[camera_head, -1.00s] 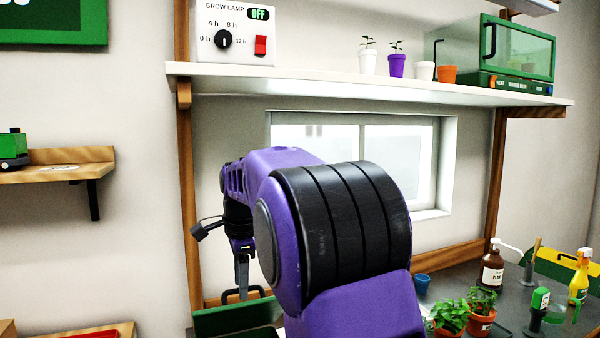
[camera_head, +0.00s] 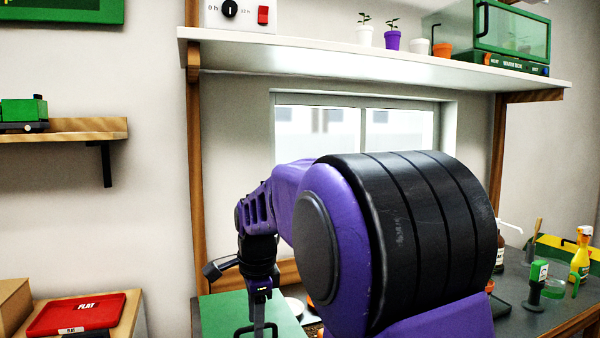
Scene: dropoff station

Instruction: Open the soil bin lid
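The soil bin's green lid (camera_head: 222,312) shows at the bottom of the picture, left of centre. A dark arched handle (camera_head: 240,331) shows at its lower edge, cut off by the frame. My gripper (camera_head: 259,322) points down in front of the lid, with its fingers at the handle. The fingers show as one narrow grey shape, so I cannot tell whether they are open or shut, or touch the handle. The bin's body is below the frame or behind my purple arm.
My arm hides much of the dark worktop (camera_head: 520,290), where a yellow spray bottle (camera_head: 580,258) stands at right. A white shelf (camera_head: 350,65) crosses above.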

